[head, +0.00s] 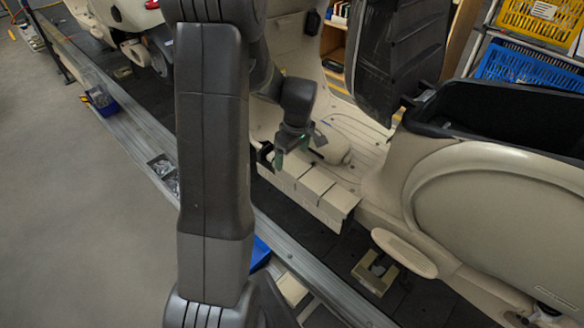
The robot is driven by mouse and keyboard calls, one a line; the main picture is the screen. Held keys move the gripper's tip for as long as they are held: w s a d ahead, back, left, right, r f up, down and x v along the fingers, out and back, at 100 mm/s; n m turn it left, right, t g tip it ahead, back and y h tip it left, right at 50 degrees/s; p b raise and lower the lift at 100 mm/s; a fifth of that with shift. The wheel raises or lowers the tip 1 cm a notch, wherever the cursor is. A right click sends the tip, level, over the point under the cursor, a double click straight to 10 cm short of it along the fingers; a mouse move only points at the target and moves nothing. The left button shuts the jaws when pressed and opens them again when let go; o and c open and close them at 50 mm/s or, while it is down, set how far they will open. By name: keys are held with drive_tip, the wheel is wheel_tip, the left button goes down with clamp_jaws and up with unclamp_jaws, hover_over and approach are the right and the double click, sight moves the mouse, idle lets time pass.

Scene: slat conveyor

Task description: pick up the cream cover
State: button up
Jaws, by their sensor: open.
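A cream, box-like cover (318,186) with dark seams across it lies along the near edge of the scooter's cream footboard (362,140). Its dark end shows at the right. My gripper (291,152) is open, with greenish fingertips pointing down at the far left part of this cover. I cannot tell whether the fingers touch it. A rounded cream part (336,150) sits just right of my gripper, partly behind it. My own arm hides what lies to the left.
The scooter's rear body (490,205) with an open black seat bay stands at right. A cream stand (376,272) is on the dark slats below. A metal rail (325,292) runs along the conveyor. Blue crates (525,65) and a yellow crate (540,22) are at back right.

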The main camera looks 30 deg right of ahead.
sight(292, 164)
drive_tip(key=shift+w+d+f, duration=0.1)
drive_tip(key=shift+f, duration=0.9)
drive_tip(key=shift+w+d+f, duration=0.1)
drive_tip(key=shift+f, duration=0.85)
drive_tip(key=shift+c, duration=0.3)
drive_tip(key=c, duration=1.1)
drive_tip(key=shift+r, duration=0.1)
wheel_tip(292, 164, up, 10)
drive_tip(key=shift+f, duration=0.1)
